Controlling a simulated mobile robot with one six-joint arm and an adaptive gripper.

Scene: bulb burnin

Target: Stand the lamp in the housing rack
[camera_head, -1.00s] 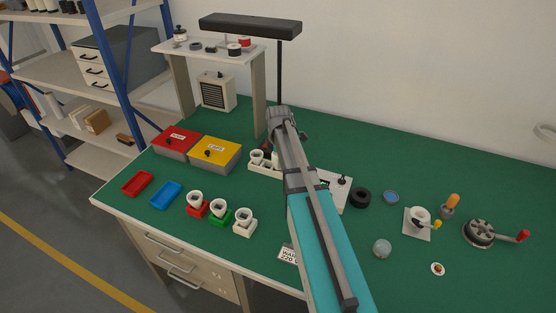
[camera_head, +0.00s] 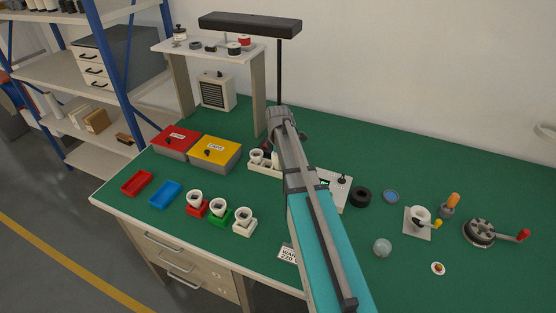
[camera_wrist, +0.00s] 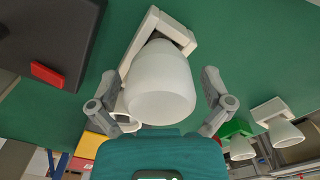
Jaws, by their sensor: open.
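A white lamp (camera_wrist: 160,92) with a wide rounded body fills the middle of the wrist view, its narrow end against the white housing rack (camera_wrist: 143,38). Whether it is fully seated is hidden behind its body. My gripper (camera_wrist: 161,74) is open, with one finger on each side of the lamp and a gap visible at both sides. A white ring-shaped cup (camera_wrist: 125,118) shows beside the lamp.
Three white cups on red, green and white bases (camera_head: 243,221) stand near the front edge. Red (camera_head: 173,140) and yellow (camera_head: 215,152) lidded boxes are left of the rack. A dark block (camera_wrist: 45,40) with a red part lies close to the left finger in the wrist view.

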